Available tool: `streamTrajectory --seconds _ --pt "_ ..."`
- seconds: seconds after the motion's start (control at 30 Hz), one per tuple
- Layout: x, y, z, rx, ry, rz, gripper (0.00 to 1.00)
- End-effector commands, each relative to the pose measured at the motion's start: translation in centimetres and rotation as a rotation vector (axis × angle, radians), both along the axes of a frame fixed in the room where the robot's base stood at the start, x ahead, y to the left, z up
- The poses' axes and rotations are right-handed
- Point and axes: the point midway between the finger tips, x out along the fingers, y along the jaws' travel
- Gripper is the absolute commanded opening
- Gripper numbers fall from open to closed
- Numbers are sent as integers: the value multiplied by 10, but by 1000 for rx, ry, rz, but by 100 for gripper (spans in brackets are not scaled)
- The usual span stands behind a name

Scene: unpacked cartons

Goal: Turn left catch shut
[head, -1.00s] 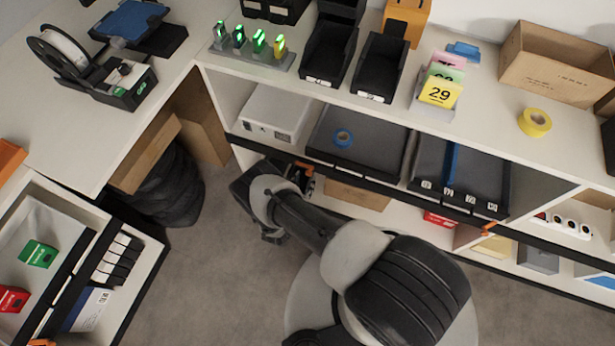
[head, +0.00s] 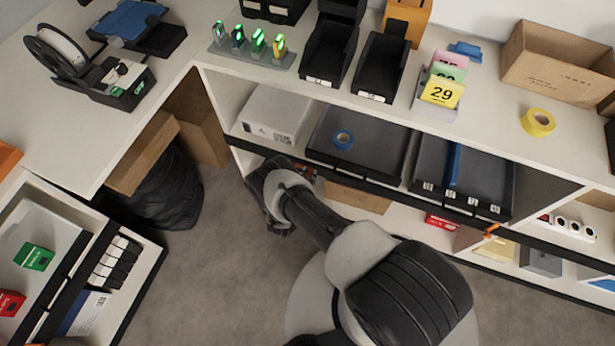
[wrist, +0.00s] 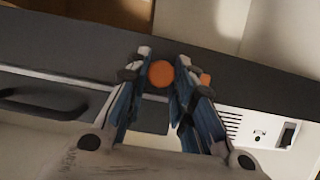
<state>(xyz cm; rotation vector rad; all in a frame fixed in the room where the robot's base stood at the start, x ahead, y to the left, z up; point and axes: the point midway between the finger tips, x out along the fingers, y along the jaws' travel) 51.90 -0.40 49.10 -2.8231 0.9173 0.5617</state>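The left catch shows in the wrist view as a round orange knob (wrist: 161,73) on a dark rail, with a small orange end to the right beyond the right finger. My gripper (wrist: 163,62) is open, its two fingertips on either side of the knob. I cannot tell if either finger touches it. In the head view my gripper (head: 275,190) is at the left end of the shelf's lower black rail, and my wrist largely hides the left catch. Another orange catch (head: 491,229) sits farther right on that rail.
The shelf unit holds dark trays (head: 360,145) and a white box (head: 272,113) above the rail.

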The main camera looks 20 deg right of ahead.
Motion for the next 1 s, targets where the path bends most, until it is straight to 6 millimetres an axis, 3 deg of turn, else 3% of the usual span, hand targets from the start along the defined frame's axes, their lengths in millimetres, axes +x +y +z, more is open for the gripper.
streamTrajectory --seconds 0.3,0.67,1.0 --pt "0 0 0 0 0 0 0" --pt "-1 -1 0 50 -35 0 0" --pt "-3 -3 0 241 -174 0 0"
